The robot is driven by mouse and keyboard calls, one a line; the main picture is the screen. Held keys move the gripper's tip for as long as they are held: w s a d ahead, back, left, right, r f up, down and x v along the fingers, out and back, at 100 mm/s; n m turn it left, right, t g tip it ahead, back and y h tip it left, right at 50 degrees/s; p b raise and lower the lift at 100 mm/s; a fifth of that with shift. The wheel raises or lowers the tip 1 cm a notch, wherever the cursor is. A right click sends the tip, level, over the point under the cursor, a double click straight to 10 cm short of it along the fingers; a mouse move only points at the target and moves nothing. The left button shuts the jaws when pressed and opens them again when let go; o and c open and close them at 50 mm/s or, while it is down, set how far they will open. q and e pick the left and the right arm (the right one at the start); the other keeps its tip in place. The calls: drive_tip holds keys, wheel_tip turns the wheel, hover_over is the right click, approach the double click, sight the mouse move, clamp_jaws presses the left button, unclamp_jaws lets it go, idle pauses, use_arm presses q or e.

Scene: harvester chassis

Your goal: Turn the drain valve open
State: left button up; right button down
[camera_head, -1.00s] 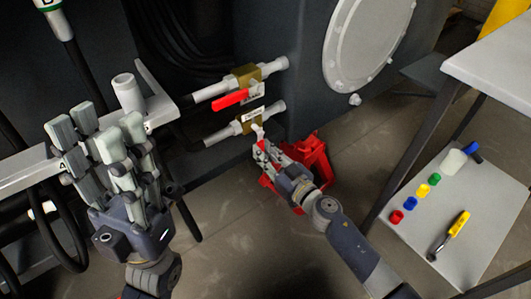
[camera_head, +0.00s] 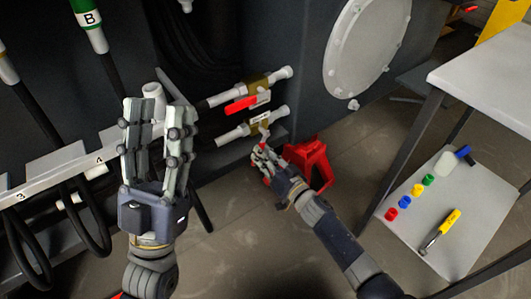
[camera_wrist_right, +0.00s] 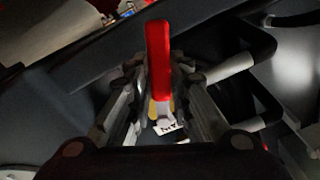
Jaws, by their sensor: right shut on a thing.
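The lower valve (camera_head: 258,123) is a brass body on a white pipe with a white tag. Its lever (camera_head: 263,142) has a red grip and points down and toward me, across the pipe. My right gripper (camera_head: 262,156) is shut on this red lever. In the right wrist view the red lever (camera_wrist_right: 158,62) stands between the two fingers, with a partly readable tag (camera_wrist_right: 166,127) behind it. The upper valve (camera_head: 259,86) has a red handle (camera_head: 241,104) lying roughly along its pipe. My left gripper (camera_head: 158,122) is open and empty, left of the valves.
A red stand-like object (camera_head: 313,162) sits on the floor just right of my right gripper. A rail (camera_head: 60,178) with hoses runs at left. A grey table (camera_head: 490,75) and a low shelf (camera_head: 455,215) with coloured caps and a yellow-handled tool are at right.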

use_arm(q)
drive_tip(key=w+f+g+y+p, duration=0.2)
drive_tip(key=w+f+g, duration=0.3)
drive_tip(key=f, duration=0.4)
drive_tip(key=w+f+g+y+p, duration=0.2)
drive_tip(key=f+g, duration=0.5)
drive_tip(key=f, duration=0.3)
drive_tip(key=s+a+f+g+y+p, duration=0.2)
drive_tip(key=s+a+f+g+p, duration=0.15)
drive_tip(key=s+f+g, duration=0.5)
drive_tip(key=s+a+f+n+g+y+p, duration=0.1)
drive_tip(key=s+a+f+g+p, duration=0.2)
drive_tip(key=s, duration=0.5)
drive_tip(key=shift+s+a+f+y, duration=0.15)
drive_tip(key=shift+a+f+y, duration=0.15)
drive_tip(key=shift+y, duration=0.1)
use_arm(e)
drive_tip(key=s+a+r+m, duration=0.2)
drive_tip(key=r+m, duration=0.4)
drive_tip(key=m, duration=0.7)
drive_tip(key=shift+s+a, duration=0.15)
drive_tip(key=shift+a, duration=0.4)
use_arm(q)
drive_tip(key=shift+g, duration=0.25)
drive_tip(key=shift+d, duration=0.1)
use_arm(e)
drive_tip(key=c, duration=1.5)
unclamp_jaws()
drive_tip(key=shift+o, duration=0.2)
